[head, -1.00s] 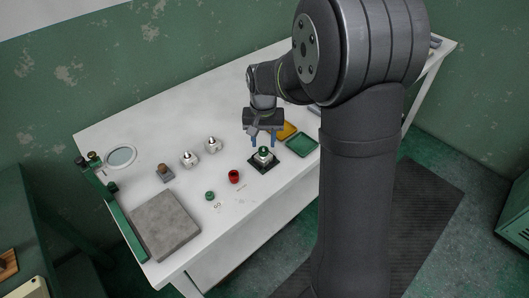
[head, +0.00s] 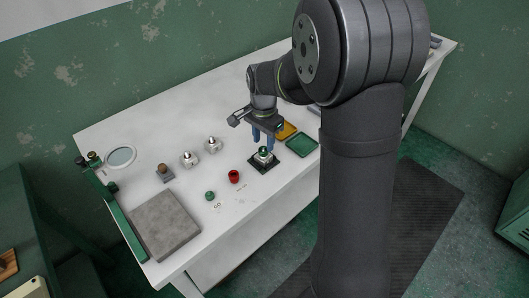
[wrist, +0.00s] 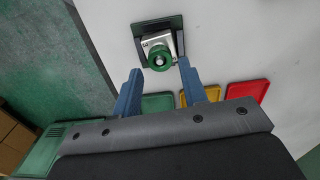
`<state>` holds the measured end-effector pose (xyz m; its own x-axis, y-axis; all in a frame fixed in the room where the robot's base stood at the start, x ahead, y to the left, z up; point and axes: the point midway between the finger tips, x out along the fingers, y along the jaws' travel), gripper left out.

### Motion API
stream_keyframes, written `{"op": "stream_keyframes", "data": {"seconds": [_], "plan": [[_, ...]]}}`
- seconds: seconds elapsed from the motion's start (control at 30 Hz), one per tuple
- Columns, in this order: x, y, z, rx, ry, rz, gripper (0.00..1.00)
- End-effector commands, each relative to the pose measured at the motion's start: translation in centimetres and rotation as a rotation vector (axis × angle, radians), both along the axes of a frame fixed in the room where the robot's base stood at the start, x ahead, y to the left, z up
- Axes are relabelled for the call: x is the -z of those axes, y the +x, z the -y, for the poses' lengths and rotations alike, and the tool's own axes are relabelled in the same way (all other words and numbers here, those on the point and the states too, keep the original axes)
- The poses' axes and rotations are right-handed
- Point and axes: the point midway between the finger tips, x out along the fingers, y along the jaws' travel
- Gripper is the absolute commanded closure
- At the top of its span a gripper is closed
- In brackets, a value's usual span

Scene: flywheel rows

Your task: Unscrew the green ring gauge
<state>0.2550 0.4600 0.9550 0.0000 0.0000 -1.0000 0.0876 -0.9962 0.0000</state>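The green ring gauge (wrist: 160,56) sits on top of a silver metal part on a dark square base (wrist: 182,22). In the head view the green ring (head: 264,150) is near the front edge of the white table, with the dark base (head: 258,169) under it. My gripper (wrist: 168,88) has its two blue fingers apart with nothing between them. In the wrist view the ring is just beyond the fingertips. In the head view my gripper (head: 263,143) is above the ring and seems not to touch it.
A red cylinder (head: 234,177) and a loose green ring (head: 210,196) stand left of the base. Green (head: 302,144) and yellow (head: 288,130) trays lie to the right, with a red tray (wrist: 247,92) beyond. A grey slab (head: 165,226) lies front left.

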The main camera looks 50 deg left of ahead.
Motion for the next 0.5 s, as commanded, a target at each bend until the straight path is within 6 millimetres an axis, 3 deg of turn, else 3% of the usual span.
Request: {"op": "stream_keyframes", "data": {"seconds": [0.5], "plan": [[0.00,0.00,0.01,0.374,0.000,0.000,0.61]]}}
